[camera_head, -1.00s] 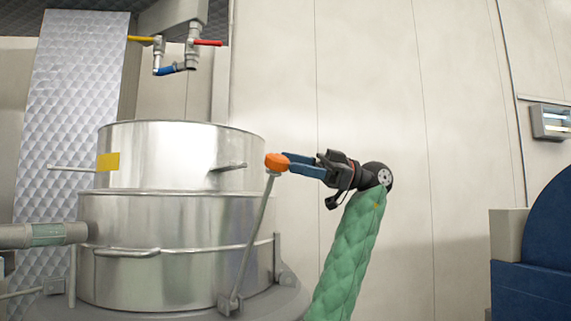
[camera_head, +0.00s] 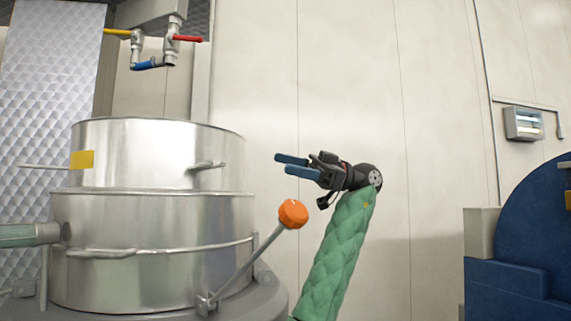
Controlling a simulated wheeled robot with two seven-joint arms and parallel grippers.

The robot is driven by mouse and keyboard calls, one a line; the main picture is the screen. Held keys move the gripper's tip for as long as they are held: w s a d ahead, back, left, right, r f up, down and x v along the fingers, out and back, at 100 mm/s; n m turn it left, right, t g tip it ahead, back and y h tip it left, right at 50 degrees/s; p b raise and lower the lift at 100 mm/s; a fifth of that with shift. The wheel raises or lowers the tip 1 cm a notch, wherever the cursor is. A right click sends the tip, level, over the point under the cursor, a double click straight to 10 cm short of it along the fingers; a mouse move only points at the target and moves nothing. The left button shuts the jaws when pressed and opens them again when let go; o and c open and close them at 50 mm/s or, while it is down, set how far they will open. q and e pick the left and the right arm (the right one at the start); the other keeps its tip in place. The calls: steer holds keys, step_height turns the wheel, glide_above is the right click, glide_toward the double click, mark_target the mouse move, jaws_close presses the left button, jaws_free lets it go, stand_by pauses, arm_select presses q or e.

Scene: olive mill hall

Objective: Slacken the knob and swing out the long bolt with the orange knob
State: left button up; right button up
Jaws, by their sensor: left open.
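The long bolt (camera_head: 243,265) leans out to the right from its pivot low on the steel vat (camera_head: 150,225). Its orange knob (camera_head: 293,213) is at the upper end, clear of the vat's wall. My left gripper (camera_head: 282,164) is open and empty, with its blue fingers pointing left. In the picture it is above the knob, with a visible gap between them. My right gripper is not in view.
A handle (camera_head: 207,166) sticks out from the vat's upper section. Valves with yellow, red and blue levers (camera_head: 152,62) hang above the vat. A dark blue machine (camera_head: 525,250) stands at the right. Bare wall fills the space between.

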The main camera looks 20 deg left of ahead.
arm_select(q)
steer(key=v, duration=0.2)
steer(key=p+v, duration=0.1)
steer(key=r+v, duration=0.1)
steer(key=v, duration=0.1)
steer(key=shift+w+d+p, duration=0.25)
steer(key=shift+d+p, duration=0.05)
steer(key=shift+p, duration=0.05)
stand_by(0.3)
stand_by(0.4)
steer(key=shift+f, duration=0.1)
stand_by(0.8)
